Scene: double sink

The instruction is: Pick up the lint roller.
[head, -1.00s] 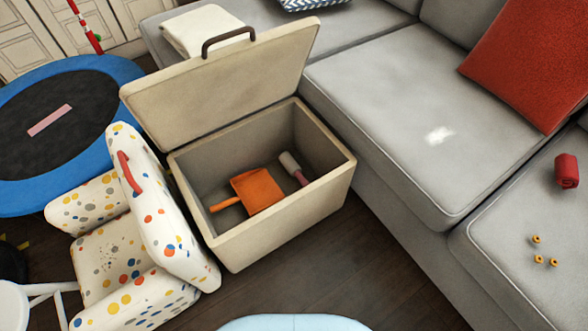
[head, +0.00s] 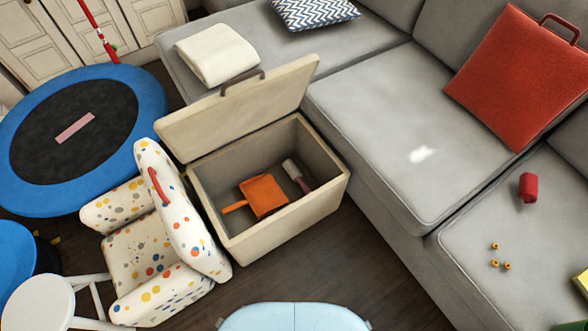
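The lint roller (head: 291,169), with a white roll and a dark pinkish handle, lies inside an open beige storage box (head: 292,219). It rests on the box floor toward the right side, beside an orange dustpan (head: 263,195). The box lid stands raised at the back left. Neither of my grippers shows in the head view.
A spotted child's armchair (head: 170,215) stands close against the box's left side. A grey sofa (head: 375,130) borders it on the right and behind. A white stool (head: 40,300) and a blue trampoline (head: 150,95) are at left.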

